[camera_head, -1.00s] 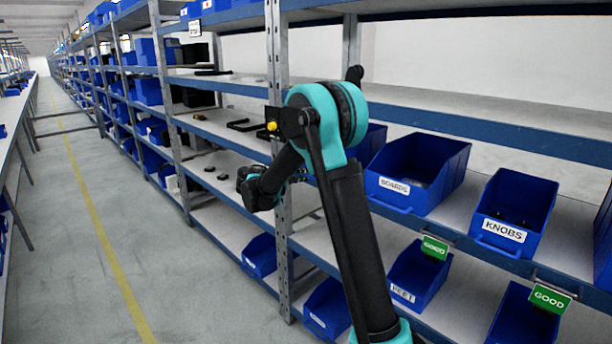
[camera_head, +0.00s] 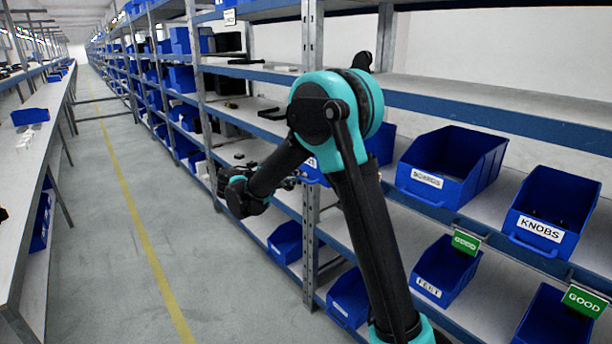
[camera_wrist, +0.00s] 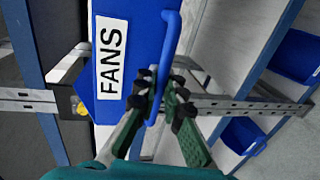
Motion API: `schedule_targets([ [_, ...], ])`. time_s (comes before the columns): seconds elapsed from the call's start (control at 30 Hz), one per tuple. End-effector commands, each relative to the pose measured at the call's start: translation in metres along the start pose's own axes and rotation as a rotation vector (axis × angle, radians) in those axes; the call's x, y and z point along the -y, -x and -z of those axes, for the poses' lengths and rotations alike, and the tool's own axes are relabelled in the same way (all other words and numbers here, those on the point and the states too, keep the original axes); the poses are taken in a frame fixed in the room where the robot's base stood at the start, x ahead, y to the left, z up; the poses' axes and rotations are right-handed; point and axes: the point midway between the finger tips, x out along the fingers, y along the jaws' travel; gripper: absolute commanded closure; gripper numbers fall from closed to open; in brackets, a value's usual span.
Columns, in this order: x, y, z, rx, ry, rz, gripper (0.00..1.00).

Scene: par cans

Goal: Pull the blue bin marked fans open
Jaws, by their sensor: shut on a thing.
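The blue bin marked FANS (camera_wrist: 146,32) fills the upper middle of the wrist view, turned so its white label (camera_wrist: 111,57) reads sideways. Its blue bar handle (camera_wrist: 171,34) runs down the right side of its front. My gripper (camera_wrist: 158,88) is shut on this handle, with the fingers on both sides of it. In the head view my gripper (camera_head: 288,184) is beside the shelf front, left of my arm's elbow. My arm hides much of this spot there, and the FANS label cannot be read in that view.
Bins marked BOARDS (camera_head: 450,165) and KNOBS (camera_head: 553,208) stand on the shelf to the right. A FEET bin (camera_head: 447,268) and green GOOD signs (camera_head: 584,300) are lower. A metal shelf post (camera_head: 311,225) stands close to my gripper. The aisle floor (camera_head: 130,240) at left is clear.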

Motion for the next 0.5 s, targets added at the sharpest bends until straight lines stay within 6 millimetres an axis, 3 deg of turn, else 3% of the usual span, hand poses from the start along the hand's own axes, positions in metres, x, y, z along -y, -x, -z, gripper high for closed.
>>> schedule_targets([
  [0.4, 0.0011, 0.0032, 0.0000, 0.000, 0.000, 0.001, 1.00],
  [0.43, 0.0011, 0.0032, 0.0000, 0.000, 0.000, 0.001, 0.90],
  [0.5, 0.0010, 0.0031, 0.0000, 0.000, 0.000, 0.001, 0.81],
])
